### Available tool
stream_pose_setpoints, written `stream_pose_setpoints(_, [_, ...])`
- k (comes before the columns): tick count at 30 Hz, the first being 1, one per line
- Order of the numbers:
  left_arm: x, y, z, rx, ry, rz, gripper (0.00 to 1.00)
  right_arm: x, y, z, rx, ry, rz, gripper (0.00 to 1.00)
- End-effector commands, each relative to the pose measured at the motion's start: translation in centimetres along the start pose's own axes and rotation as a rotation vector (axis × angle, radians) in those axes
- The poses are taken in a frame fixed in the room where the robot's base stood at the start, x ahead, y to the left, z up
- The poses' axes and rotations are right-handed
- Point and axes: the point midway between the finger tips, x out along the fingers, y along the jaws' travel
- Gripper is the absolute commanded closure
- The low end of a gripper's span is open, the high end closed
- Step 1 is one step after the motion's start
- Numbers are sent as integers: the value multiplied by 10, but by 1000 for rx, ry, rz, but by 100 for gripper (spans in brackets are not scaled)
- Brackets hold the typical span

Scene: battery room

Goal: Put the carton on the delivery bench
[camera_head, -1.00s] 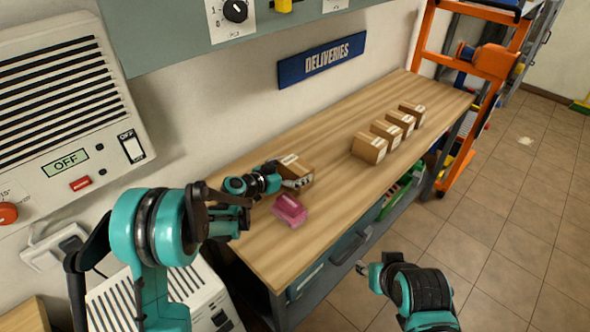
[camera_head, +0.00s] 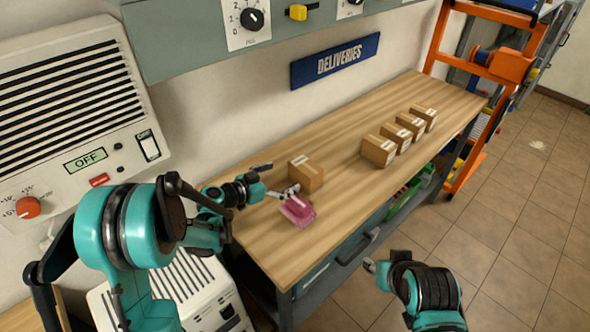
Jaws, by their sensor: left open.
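A brown carton (camera_head: 306,173) with a pale label sits upright on the wooden delivery bench (camera_head: 262,240), near its left end and toward the wall. My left gripper (camera_head: 276,181) is open and empty just left of the carton, its fingers spread apart. One finger reaches toward the gap between the carton and a pink object; whether it touches either is hard to tell. My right gripper (camera_head: 371,265) is low in front of the bench, mostly hidden by its own wrist, so its jaw state does not show.
The pink object (camera_head: 298,211) lies in front of the carton. Several similar cartons (camera_head: 378,151) stand in a row farther right on the bench. A blue DELIVERIES sign (camera_head: 336,61) hangs above. An orange frame (camera_head: 494,64) stands past the far end. The bench middle is clear.

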Motion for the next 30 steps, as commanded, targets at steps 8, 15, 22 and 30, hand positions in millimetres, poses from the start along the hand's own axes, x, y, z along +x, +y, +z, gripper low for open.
stream_pose_setpoints(8, [-21, 0, 0, -1, 0, 0, 0, -4, 0, -3, 0, 0, 0, 60])
stream_pose_setpoints(15, [-41, 22, -11, -70, -110, -16, 0, -4, 0, -2, 0, 0, 0, 60])
stream_pose_setpoints(22, [-106, 70, -13, -229, -355, -133, 0, -4, 0, -2, 0, 0, 0, 60])
stream_pose_setpoints(30, [-206, 117, 14, -382, -558, -388, 0, -4, 0, -2, 0, 0, 0, 60])
